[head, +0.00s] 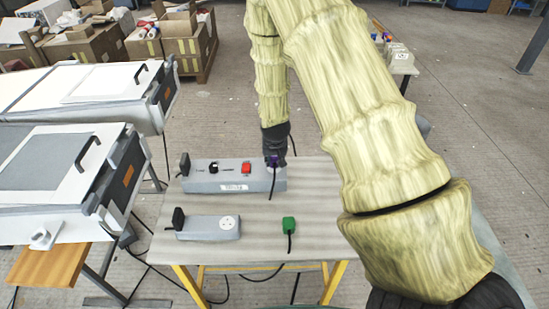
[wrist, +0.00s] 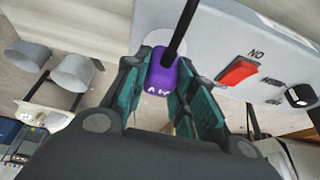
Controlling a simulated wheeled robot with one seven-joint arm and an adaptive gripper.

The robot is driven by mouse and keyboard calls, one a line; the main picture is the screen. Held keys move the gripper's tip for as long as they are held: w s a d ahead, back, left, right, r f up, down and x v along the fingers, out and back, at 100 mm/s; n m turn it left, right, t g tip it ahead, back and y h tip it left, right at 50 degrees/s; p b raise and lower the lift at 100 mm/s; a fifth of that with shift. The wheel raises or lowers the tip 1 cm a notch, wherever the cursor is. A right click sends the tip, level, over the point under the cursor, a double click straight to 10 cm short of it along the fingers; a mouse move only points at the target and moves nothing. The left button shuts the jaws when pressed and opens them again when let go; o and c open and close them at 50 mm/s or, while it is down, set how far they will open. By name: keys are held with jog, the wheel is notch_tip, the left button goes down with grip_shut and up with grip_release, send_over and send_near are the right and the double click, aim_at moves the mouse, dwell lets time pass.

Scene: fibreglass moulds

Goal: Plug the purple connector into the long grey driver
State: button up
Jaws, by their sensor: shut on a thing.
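The long grey driver (head: 222,182) lies on the table, with a red switch and a black knob on top. It also shows in the wrist view (wrist: 240,38). My gripper (head: 274,155) is over the driver's right end, pointing down. A pale round area shows on the driver by the connector. I cannot tell whether the connector is seated in it or just above.
A shorter grey driver (head: 205,229) with a white round socket lies nearer on the table (head: 262,250). A green connector (head: 289,225) with a black cable stands to its right. Machines with white tops (head: 50,170) stand at the left. The table's right front is clear.

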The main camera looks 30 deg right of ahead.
jog(key=shift+f, duration=0.55)
jog(key=o, duration=1)
jog(key=shift+v, duration=6)
